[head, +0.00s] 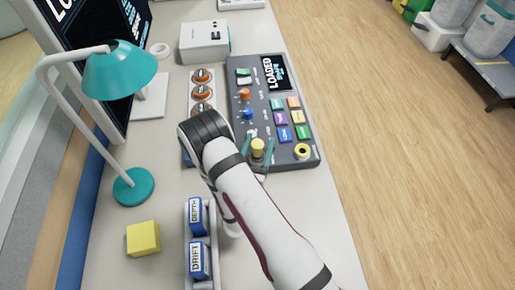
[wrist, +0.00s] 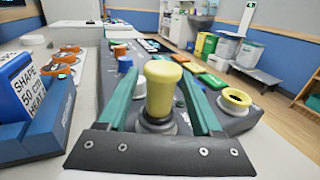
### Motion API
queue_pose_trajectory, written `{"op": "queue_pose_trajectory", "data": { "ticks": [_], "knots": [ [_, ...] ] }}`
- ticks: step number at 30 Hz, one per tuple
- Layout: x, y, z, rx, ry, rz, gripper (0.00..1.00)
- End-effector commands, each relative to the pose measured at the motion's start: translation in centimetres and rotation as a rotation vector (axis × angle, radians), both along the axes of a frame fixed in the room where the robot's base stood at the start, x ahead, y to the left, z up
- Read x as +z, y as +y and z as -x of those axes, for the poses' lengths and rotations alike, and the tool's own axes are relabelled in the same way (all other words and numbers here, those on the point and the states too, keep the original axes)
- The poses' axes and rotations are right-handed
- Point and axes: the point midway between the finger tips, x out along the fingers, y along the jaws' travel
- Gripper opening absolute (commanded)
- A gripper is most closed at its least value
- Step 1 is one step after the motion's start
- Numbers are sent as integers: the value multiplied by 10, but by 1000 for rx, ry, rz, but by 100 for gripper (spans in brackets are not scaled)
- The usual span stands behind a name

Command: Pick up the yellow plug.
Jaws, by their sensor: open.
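The yellow plug (head: 257,146) stands upright on the near part of the dark control panel. In the wrist view the yellow plug (wrist: 161,90) rises from a dark grey round base, in the middle of the picture. My gripper (head: 257,141) is open, with one teal finger on each side of the plug. In the wrist view my gripper (wrist: 158,80) shows a gap between each finger and the plug's yellow top. A yellow ring socket (head: 302,151) sits on the panel to the right of the plug and also shows in the wrist view (wrist: 236,98).
The control panel (head: 284,158) carries orange and blue knobs and several coloured buttons. A rack (head: 213,257) with blue cartridges, a yellow block (head: 143,239) and a teal lamp (head: 120,68) stand at left. A white box (head: 204,42) stands behind. Bare table (head: 320,205) lies at near right.

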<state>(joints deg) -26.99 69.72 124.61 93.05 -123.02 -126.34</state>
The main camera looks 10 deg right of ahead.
Motion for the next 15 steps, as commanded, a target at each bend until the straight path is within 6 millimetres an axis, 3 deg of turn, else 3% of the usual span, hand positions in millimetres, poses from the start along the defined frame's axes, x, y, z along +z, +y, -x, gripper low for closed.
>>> {"op": "queue_pose_trajectory", "data": {
  "ticks": [3,9,15],
  "knots": [
    [1,-5,-11,-1,-1,0,66],
    [1,-5,-12,1,-1,0,66],
    [1,-5,-11,1,-1,0,30]
  ]
}}
